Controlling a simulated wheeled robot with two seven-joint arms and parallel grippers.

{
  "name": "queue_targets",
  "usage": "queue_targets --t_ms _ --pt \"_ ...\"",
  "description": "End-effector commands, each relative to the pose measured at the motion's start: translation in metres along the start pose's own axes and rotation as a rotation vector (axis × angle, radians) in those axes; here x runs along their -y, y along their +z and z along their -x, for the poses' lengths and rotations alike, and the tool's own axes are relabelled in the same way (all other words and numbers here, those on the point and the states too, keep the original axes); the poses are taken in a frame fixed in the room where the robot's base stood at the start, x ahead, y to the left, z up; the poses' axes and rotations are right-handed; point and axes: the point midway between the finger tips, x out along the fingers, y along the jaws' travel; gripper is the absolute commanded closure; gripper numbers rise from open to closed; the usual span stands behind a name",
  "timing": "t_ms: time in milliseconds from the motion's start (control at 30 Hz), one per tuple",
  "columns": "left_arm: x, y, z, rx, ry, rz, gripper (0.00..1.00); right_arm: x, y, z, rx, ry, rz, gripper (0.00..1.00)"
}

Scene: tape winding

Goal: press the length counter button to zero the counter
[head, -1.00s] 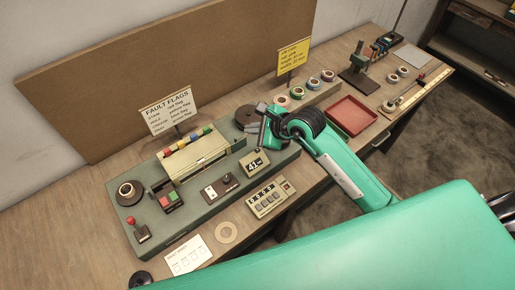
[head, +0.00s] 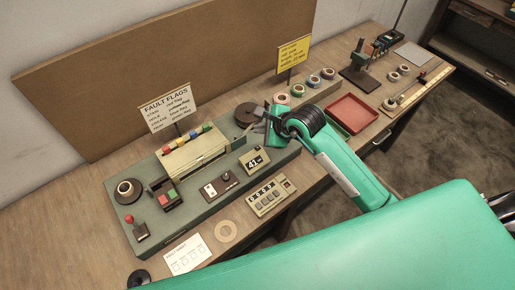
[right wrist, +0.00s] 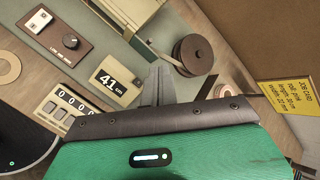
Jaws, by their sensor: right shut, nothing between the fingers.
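The counter box reading 41 cm (head: 255,160) stands on the front right part of the grey-green machine base. My right gripper (head: 258,113) is behind and above the box in the head view, near the dark reel. In the right wrist view its grey fingers (right wrist: 153,88) are together, empty, and beside the box; I cannot tell whether they touch it. A second box with four digit windows (head: 271,197) sits in front on the table. My left gripper is not in view.
A dark reel (right wrist: 192,54) stands close to my fingers. A yellow job card (head: 294,53), several tape rolls and a red tray (head: 352,114) lie to the right. A switch panel (head: 219,187) is left of the counter. A tape ring (head: 226,231) lies in front.

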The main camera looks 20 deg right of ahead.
Motion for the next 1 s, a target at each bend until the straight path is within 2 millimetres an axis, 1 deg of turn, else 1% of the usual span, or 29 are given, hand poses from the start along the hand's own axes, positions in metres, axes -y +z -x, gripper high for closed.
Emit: queue_targets --t_ms 33,200,400,533,1000 --pt "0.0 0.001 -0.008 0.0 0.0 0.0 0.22 -0.006 -0.006 -0.008 0.0 0.001 -0.003 1.0" --pt "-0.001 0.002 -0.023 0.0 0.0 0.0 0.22 -0.019 -0.019 -0.026 0.0 0.001 -0.004 1.0" --pt "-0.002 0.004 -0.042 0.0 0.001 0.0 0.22 -0.03 -0.031 -0.042 0.0 -0.001 0.0 1.0" --pt "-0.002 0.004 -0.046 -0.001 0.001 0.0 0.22 -0.033 -0.033 -0.046 0.0 0.0 0.0 1.0" --pt "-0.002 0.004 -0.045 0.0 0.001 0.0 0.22 -0.033 -0.033 -0.045 0.0 0.0 -0.001 1.0"
